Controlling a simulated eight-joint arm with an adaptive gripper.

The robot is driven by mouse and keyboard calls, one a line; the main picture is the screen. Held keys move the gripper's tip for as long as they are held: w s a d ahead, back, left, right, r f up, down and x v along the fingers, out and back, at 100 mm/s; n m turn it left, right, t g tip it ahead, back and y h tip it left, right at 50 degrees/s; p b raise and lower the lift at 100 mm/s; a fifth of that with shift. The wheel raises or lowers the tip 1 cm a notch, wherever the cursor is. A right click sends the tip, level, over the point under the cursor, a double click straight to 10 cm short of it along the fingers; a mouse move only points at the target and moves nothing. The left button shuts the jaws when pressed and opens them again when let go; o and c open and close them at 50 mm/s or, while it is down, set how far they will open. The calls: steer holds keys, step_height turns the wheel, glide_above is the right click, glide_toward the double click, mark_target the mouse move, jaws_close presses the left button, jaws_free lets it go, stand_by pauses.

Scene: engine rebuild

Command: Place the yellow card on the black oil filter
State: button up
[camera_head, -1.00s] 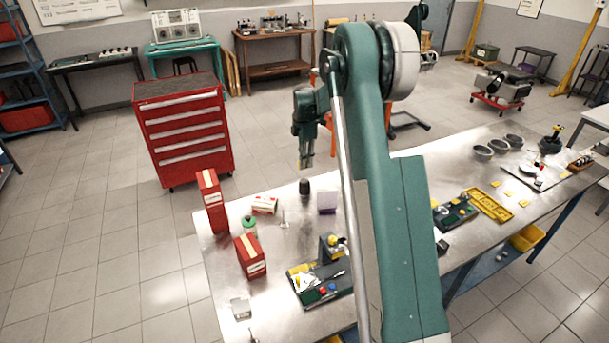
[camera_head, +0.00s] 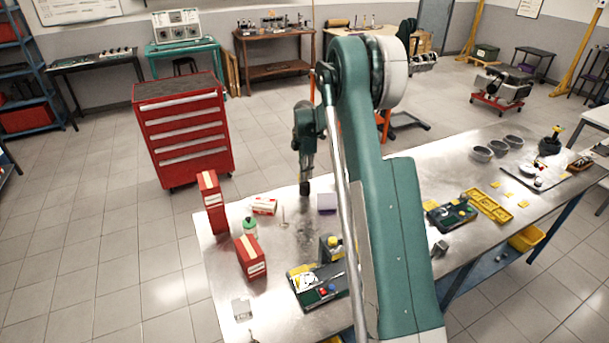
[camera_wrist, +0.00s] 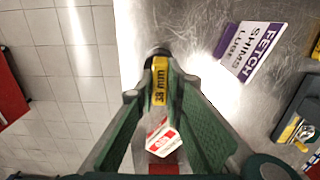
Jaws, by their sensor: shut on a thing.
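The yellow card (camera_wrist: 160,82), marked "38 mm", is between the fingers of my gripper (camera_wrist: 160,92) in the wrist view, and the gripper is shut on it. The black oil filter (camera_wrist: 157,53) shows just beyond the card's far end. In the head view the filter (camera_head: 305,188) stands upright on the metal bench, directly below my gripper (camera_head: 307,170). The card cannot be made out clearly there. The gripper is very close above the filter; I cannot tell whether the card touches its top.
A purple-and-white sign (camera_wrist: 250,52) stands right of the filter. A red-and-white box (camera_head: 264,206), green-capped bottle (camera_head: 249,226), and tall red boxes (camera_head: 212,203) (camera_head: 250,257) are to the left. A dark tray (camera_head: 318,287) with tools lies nearer. The bench's far edge is just behind the filter.

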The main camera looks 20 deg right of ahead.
steer(key=shift+f, duration=0.2)
steer(key=shift+f, duration=0.2)
steer(key=o, duration=0.8)
steer(key=shift+r, duration=0.25)
step_height(320, 180, up, 12)
steer(key=shift+f+b, duration=0.1)
steer(key=shift+b, duration=0.25)
steer(key=shift+a, duration=0.1)
stand_by(0.5)
